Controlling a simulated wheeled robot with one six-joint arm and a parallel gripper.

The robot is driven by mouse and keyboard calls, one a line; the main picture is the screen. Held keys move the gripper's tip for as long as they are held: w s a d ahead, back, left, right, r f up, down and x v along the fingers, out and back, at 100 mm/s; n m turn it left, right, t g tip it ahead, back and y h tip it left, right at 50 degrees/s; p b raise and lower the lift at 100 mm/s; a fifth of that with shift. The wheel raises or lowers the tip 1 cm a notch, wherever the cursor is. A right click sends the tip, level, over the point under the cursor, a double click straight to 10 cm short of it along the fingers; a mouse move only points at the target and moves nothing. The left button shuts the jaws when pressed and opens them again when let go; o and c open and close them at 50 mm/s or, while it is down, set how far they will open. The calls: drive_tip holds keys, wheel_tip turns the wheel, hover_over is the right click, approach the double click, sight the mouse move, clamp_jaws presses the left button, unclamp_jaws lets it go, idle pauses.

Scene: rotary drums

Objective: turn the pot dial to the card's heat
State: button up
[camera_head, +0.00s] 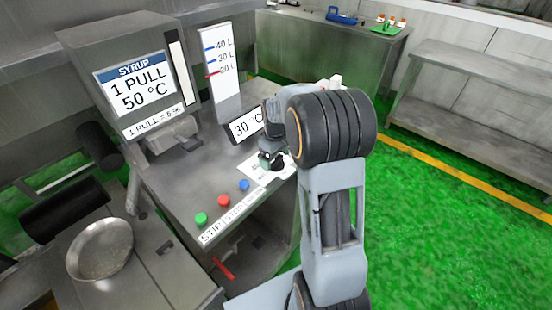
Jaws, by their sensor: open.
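The card (134,82) on the machine's upright panel at left reads SYRUP, 1 PULL, 50 °C. A small tilted display (247,127) reads 30 °C. The dark pot dial (278,165) sits on a white scale plate (258,172) on the steel counter, below the display. My gripper (268,154) points down right at the dial and is open. My arm and the gripper hide part of the dial, its pointer and most of the scale marks. I cannot tell whether the fingers touch the dial.
Green, red and blue buttons (223,200) line the counter's front edge. A level gauge (221,62) marked 20 L to 40 L stands behind. A round pan (100,249) is at lower left. A red lever (223,268) sticks out below the counter. Green floor at right is clear.

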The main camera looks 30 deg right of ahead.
drive_tip(key=shift+f, duration=0.55)
drive_tip(key=c, duration=0.9)
